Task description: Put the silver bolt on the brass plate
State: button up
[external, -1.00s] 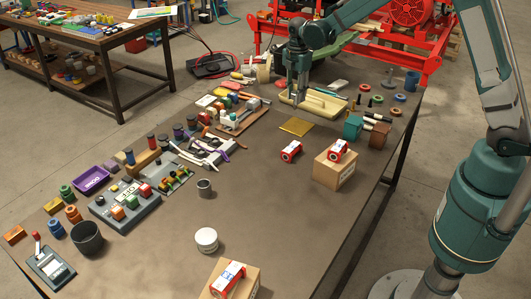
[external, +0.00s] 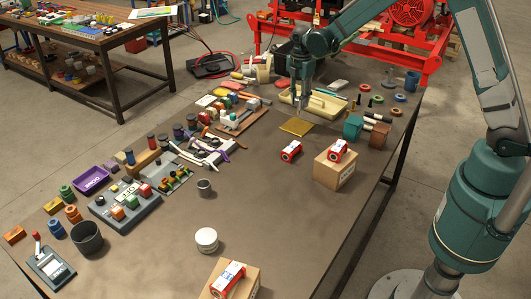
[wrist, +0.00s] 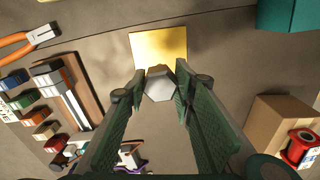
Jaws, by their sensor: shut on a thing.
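The brass plate (external: 296,127) lies flat on the table, a thin gold square in front of the cream tray. It also shows in the wrist view (wrist: 158,45), just beyond my fingertips. My gripper (external: 302,112) is above the table near the plate's back edge in the external view. In the wrist view my gripper (wrist: 160,78) is shut on the silver bolt (wrist: 160,86), whose hexagonal head shows between the fingertips. The bolt overlaps the plate's near edge in that view. I cannot tell the gap between bolt and plate.
A cream tray (external: 325,107) stands behind the plate. A teal box (external: 353,128) and a cardboard box (external: 335,172) with a red part on it stand to the right. Another red part (external: 291,152) lies in front. Orange-handled pliers (wrist: 28,42) lie left in the wrist view.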

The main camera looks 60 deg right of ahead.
jog(key=shift+f, duration=1.35)
jog(key=shift+f, duration=0.1)
jog(key=shift+f, duration=1.75)
jog(key=shift+f, duration=0.15)
jog(key=o, duration=0.9)
notch_tip(320, 180, up, 12)
jog(key=shift+r, duration=0.15)
